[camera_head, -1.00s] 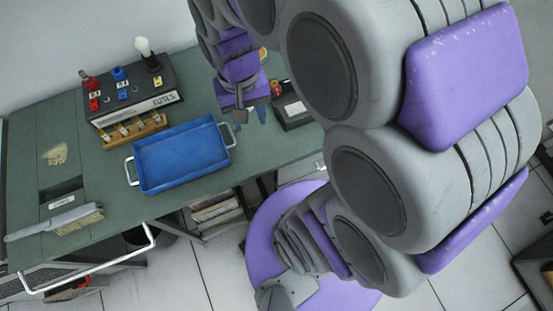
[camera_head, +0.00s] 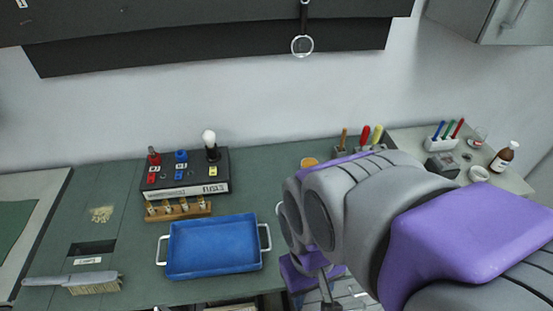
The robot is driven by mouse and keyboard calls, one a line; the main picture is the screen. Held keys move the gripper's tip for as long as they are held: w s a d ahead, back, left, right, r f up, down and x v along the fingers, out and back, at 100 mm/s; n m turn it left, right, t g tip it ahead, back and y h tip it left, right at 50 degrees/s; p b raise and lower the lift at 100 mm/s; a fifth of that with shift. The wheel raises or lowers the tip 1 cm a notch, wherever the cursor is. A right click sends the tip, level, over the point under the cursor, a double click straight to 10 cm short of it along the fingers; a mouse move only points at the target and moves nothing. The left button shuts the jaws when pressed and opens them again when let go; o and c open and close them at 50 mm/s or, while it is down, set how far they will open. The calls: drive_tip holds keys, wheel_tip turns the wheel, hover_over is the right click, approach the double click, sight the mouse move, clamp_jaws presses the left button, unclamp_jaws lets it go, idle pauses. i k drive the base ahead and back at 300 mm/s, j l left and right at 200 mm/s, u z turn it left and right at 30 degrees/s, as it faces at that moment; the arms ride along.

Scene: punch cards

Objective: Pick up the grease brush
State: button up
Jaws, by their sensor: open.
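A brush with a grey handle and pale bristles (camera_head: 95,284) lies flat at the front left of the green workbench (camera_head: 130,215). I cannot tell whether it is the grease brush. Slim handles, one of them orange (camera_head: 344,138), stand in a dark holder at the back of the bench, partly behind my arm; their lower ends are hidden. My gripper (camera_head: 328,292) is at the bottom edge, right of the blue tray, far from the grey-handled brush. It is open, partly cut off by the frame and holds nothing that I can see.
A blue tray (camera_head: 168,250) with white handles stands mid-bench. Behind it are a wooden rack (camera_head: 178,212) and a black fuse box (camera_head: 215,190). My arm hides the bench's right part.

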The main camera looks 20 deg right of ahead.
sight(344, 130)
drive_tip(key=z, duration=1.3)
